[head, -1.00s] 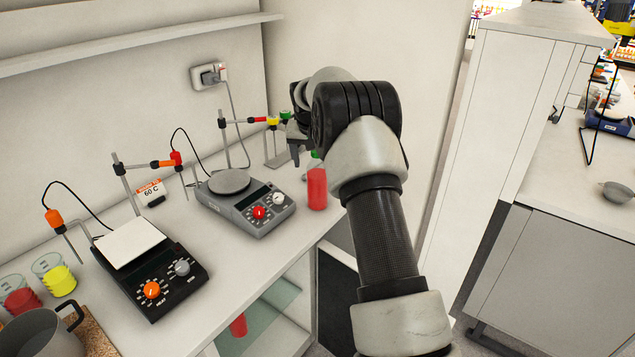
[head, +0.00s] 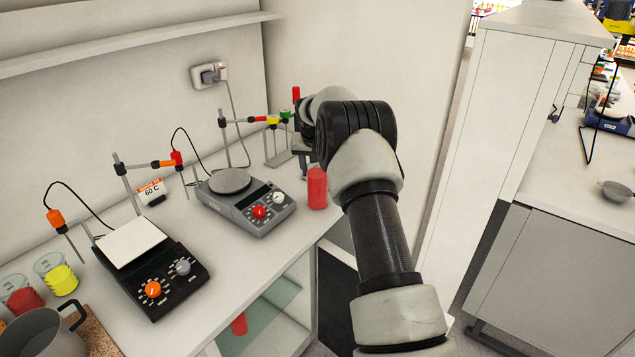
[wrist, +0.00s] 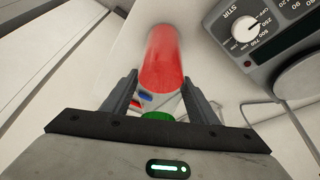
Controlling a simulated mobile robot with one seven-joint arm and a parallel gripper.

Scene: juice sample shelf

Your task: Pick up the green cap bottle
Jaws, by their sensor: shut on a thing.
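The green cap bottle, with a red body, stands upright near the counter's right edge in the head view (head: 317,188). Its cap is hidden there behind my arm. In the wrist view its red body (wrist: 161,62) extends out past the fingertips, and its green cap (wrist: 157,117) shows between the fingers close to the palm. My gripper (wrist: 160,82) is shut on the bottle, one finger on each side. In the head view my gripper (head: 304,162) is at the bottle's top, partly hidden by my wrist. The bottle appears still at counter level.
A grey stirrer hotplate (head: 245,203) stands just left of the bottle, with a stand and cable behind. A black hotplate (head: 150,265) and beakers (head: 60,280) are farther left. A rack with yellow and green parts (head: 278,120) is behind. The wall (head: 370,50) is close behind my arm.

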